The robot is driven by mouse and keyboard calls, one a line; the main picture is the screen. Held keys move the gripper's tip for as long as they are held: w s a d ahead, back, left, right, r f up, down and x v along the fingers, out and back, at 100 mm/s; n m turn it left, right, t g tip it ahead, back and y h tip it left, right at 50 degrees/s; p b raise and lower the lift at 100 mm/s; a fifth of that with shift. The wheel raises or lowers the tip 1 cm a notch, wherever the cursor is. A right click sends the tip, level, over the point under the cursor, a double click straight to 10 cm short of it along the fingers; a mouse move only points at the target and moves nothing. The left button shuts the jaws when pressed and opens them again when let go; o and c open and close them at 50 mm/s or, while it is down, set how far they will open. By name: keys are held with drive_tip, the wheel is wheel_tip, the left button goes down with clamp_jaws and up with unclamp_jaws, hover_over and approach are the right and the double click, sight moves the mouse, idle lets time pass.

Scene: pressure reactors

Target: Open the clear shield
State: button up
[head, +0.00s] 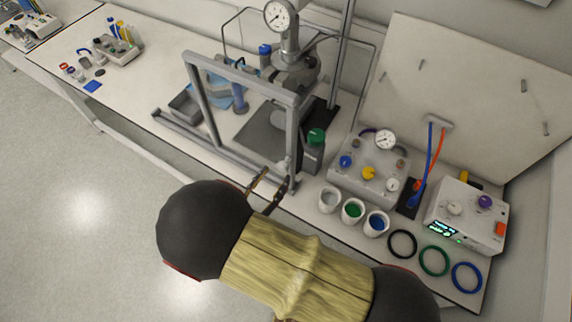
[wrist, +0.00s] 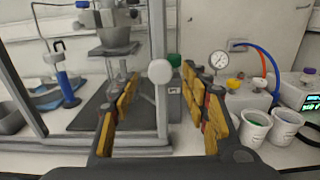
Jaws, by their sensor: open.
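The clear shield has a thick grey frame (head: 240,76) that stands upright in front of the reactor (head: 292,75); its pane is hardly visible. A round white knob (wrist: 160,72) sits on the shield's right upright in the wrist view; it also shows low on that upright in the head view (head: 283,165). My gripper (head: 267,184) is open at the lower right corner of the shield. In the wrist view, the yellow-padded fingers of my gripper (wrist: 160,88) lie to either side of the knob in the picture, with clear gaps. I see no contact with the knob.
A green-capped bottle (head: 313,150) stands close right of the shield's upright. Several small cups, including a green-filled one (head: 353,210), and coloured rings (head: 434,260) lie along the bench's front edge. A gauge box (head: 368,168) stands behind them. The floor in front is clear.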

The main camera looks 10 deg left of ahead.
sight(281, 169)
drive_tip(key=shift+x, duration=2.8)
drive_tip(key=shift+c, duration=1.2)
clamp_jaws()
